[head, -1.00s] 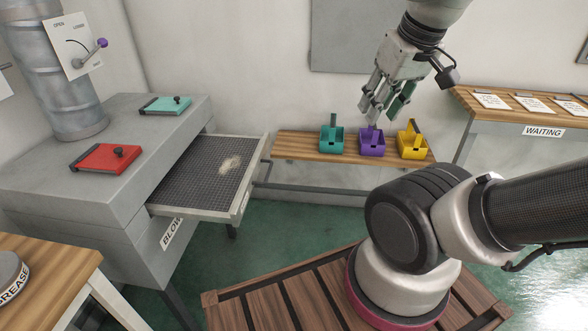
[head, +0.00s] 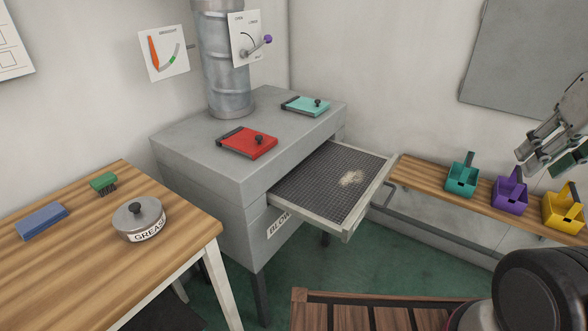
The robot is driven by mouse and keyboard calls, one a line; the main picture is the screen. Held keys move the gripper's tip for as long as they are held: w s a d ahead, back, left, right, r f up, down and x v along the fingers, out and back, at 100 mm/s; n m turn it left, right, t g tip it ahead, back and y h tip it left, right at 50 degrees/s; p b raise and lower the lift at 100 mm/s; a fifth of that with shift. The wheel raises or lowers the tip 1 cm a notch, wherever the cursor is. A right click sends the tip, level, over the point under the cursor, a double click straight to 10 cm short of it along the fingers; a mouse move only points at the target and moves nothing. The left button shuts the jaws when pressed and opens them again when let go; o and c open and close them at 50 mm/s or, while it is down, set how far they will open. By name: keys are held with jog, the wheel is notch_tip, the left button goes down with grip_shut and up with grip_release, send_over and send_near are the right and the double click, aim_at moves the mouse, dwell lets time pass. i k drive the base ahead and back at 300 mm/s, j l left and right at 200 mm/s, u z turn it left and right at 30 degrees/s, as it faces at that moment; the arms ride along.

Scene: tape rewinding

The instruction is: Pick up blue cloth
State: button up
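A folded blue cloth (head: 42,221) lies flat on the wooden table at the far left of the head view. My gripper (head: 540,163) is at the right edge of the view, above the low wooden shelf and far from the cloth. It is partly cut off by the picture edge, and its fingers look spread apart with nothing visible between them.
The wooden table (head: 85,260) also holds a green brush (head: 104,183) and a lidded grease tin (head: 139,222). A grey cabinet (head: 185,160) with an open mesh drawer (head: 318,190) stands between table and shelf.

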aim_at(37, 222)
jog(key=j+u, duration=0.1)
jog(key=u, duration=1.9)
jog(key=j+z, duration=0.1)
jog(key=z, duration=1.25)
jog(key=u, duration=1.35)
jog(key=i, duration=0.6)
